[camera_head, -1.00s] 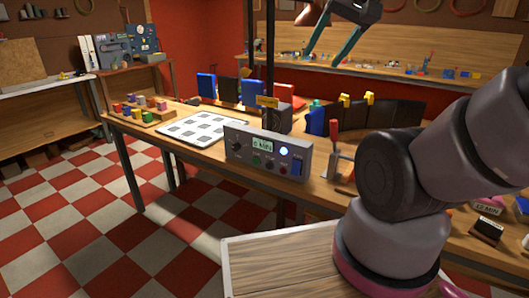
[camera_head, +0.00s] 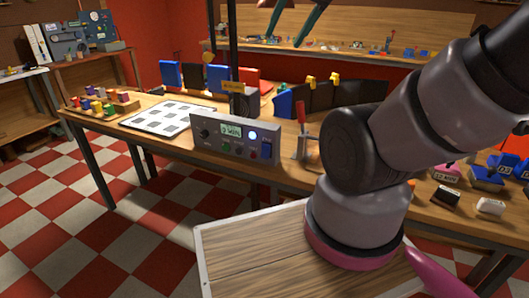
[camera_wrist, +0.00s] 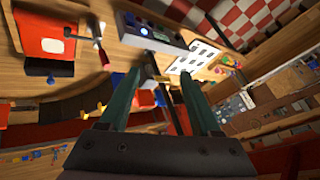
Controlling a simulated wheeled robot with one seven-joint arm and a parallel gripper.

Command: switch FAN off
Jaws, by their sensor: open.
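A grey control box (camera_head: 222,146) stands at the front of the workbench. Its face has a black knob, a lit display (camera_head: 231,130), small coloured buttons, a glowing round white-blue light (camera_head: 252,135) and a blue switch (camera_head: 266,149) at the right end. The labels are too small to read, and the switch's position is unclear. A dark boxy unit (camera_head: 251,103) stands behind it by a post. My gripper (camera_head: 281,34) is high above the back of the bench, open and empty, apart from the box. The wrist view shows the box (camera_wrist: 150,32) beyond the open fingers (camera_wrist: 160,74).
A red-handled clamp (camera_head: 301,125) stands just right of the box. Dark and blue upright panels (camera_head: 330,97) are behind it. A white sheet with grey squares (camera_head: 166,118) and coloured blocks (camera_head: 103,102) lie left. A dark post (camera_head: 233,45) rises behind the box.

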